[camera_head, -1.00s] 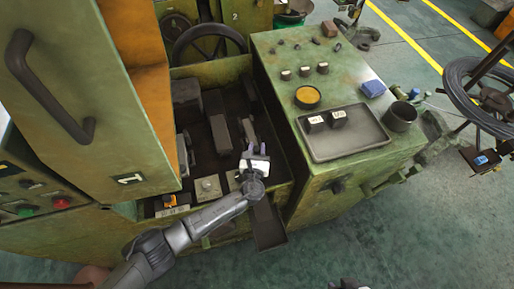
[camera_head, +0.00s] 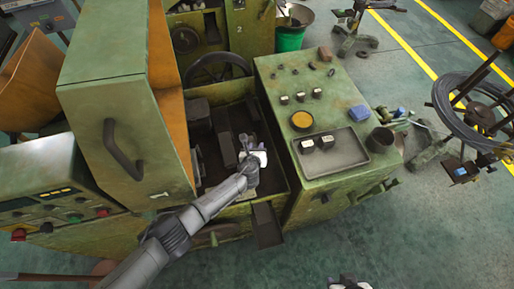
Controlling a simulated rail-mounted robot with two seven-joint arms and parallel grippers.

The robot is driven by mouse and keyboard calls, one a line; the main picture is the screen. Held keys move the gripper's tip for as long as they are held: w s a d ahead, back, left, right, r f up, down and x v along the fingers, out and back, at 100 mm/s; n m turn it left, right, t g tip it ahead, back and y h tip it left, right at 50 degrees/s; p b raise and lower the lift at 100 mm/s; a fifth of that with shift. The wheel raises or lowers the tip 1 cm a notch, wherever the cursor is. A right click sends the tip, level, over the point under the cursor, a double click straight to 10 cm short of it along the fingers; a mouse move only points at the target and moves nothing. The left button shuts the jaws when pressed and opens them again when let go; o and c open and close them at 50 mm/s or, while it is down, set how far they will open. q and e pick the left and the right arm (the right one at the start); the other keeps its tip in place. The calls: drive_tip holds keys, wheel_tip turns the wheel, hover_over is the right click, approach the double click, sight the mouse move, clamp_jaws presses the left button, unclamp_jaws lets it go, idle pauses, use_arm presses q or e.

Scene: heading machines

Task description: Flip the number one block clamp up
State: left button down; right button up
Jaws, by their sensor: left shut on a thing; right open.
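The machine marked 1 (camera_head: 118,92) stands at the left with its green cover raised and its dark inner bay open. Inside the bay are dark metal blocks (camera_head: 226,150). My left gripper (camera_head: 247,142) reaches into the bay and is shut on a dark part, apparently the block clamp, at the right of these blocks. The gripper and wrist hide most of that part, so its tilt cannot be told. My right gripper (camera_head: 350,282) shows only partly at the bottom edge, far from the machine, open.
A dark chute (camera_head: 267,226) sticks out at the front. A handwheel (camera_head: 215,68) stands behind the bay. The floor at the right front is clear.

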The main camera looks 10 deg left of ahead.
use_arm(q)
drive_tip(key=shift+w+a+r+p, duration=0.2)
drive_tip(key=shift+w+r+p, duration=0.1)
drive_tip(key=shift+w+r, duration=0.3)
drive_tip(key=c, duration=1.2)
unclamp_jaws()
drive_tip(key=shift+r, duration=0.1)
drive_tip(key=o, duration=0.3)
drive_tip(key=shift+o, duration=0.2)
drive_tip(key=shift+s, duration=0.1)
